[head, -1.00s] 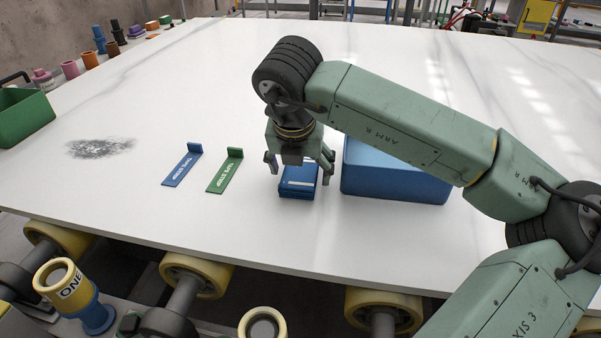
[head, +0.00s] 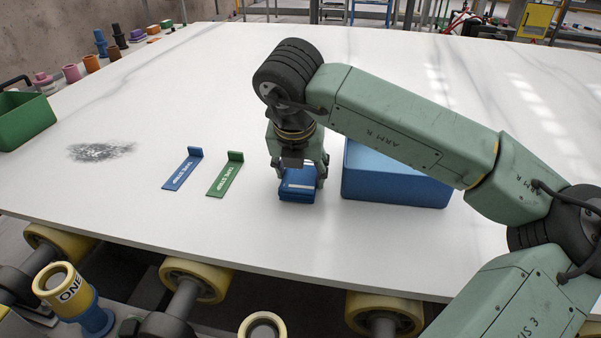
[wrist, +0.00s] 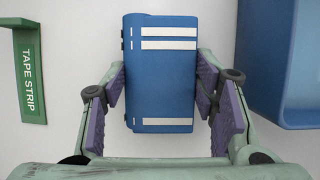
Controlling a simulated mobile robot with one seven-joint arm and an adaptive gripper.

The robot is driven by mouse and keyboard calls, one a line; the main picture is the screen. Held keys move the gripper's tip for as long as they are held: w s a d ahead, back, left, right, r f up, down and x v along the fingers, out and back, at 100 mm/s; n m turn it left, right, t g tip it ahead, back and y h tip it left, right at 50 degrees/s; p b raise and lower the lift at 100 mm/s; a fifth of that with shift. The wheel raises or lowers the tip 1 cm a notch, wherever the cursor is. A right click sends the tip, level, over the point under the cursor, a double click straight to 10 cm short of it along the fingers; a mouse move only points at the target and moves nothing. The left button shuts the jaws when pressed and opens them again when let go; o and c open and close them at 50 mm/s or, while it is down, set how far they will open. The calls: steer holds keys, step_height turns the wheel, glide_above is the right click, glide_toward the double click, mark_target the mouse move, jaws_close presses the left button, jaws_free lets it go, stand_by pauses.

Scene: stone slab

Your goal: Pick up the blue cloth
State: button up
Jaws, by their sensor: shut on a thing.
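The blue cloth (head: 297,187) is a folded block with white stripes on the white stone slab. In the wrist view the cloth (wrist: 162,82) lies between the purple pads of my gripper (wrist: 165,88). In the head view my gripper (head: 298,172) points down over the cloth, one finger on each side. The gripper is shut on the cloth's sides. The cloth still appears to be at slab level. Its far part is partly hidden by the gripper in the head view.
A blue bin (head: 395,180) stands close to the right of the cloth. Blue (head: 182,172) and green (head: 226,176) tape strip holders lie to the left, beyond them a dark smudge (head: 100,152). A green bin (head: 22,120) is at the far left. The slab's front edge is near.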

mark_target(297, 175)
steer(key=shift+r, duration=0.35)
steer(key=v, duration=0.1)
steer(key=b+v, duration=0.1)
steer(key=shift+a+r, duration=0.3)
steer(key=s+a+b, duration=0.1)
steer(key=s+a, duration=0.2)
steer(key=s+a+r, duration=0.1)
steer(key=s+a, duration=0.3)
steer(key=s+a+b, duration=0.1)
steer(key=s+a, duration=0.2)
steer(key=shift+s+a+r+b, duration=0.3)
steer(key=shift+s, duration=0.1)
